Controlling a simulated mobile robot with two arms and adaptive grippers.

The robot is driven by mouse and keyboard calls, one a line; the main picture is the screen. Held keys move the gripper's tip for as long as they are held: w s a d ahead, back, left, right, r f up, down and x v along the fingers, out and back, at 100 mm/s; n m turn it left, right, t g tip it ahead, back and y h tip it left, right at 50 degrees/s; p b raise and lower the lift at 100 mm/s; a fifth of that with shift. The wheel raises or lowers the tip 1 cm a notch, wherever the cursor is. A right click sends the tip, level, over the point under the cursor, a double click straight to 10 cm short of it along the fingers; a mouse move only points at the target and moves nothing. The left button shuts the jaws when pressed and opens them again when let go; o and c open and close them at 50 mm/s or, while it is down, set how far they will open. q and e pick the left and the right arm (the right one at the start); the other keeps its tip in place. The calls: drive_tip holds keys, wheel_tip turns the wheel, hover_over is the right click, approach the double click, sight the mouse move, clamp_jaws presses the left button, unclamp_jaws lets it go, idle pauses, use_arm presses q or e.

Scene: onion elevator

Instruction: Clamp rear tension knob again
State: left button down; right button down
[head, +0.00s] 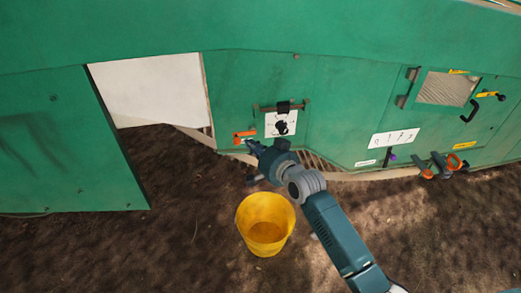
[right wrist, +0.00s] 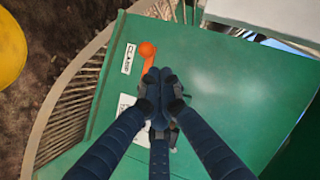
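In the head view the orange lever (head: 243,135) is left of the white diagram plate. My right gripper (head: 251,146) is just below it, close to the panel. In the right wrist view its dark fingertips (right wrist: 158,82) are drawn together over the lower part of the lever and hide it. The round end is clear of the fingers. I see no gap between the fingertips and cannot tell whether they touch the lever. My left gripper is not in view.
A white diagram plate (head: 281,123) with a black latch is right of the lever. Other orange handles (head: 455,162) are further right. Open soil lies at the left front.

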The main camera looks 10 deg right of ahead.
drive_tip(key=v, duration=0.5)
drive_tip(key=shift+s, duration=0.15)
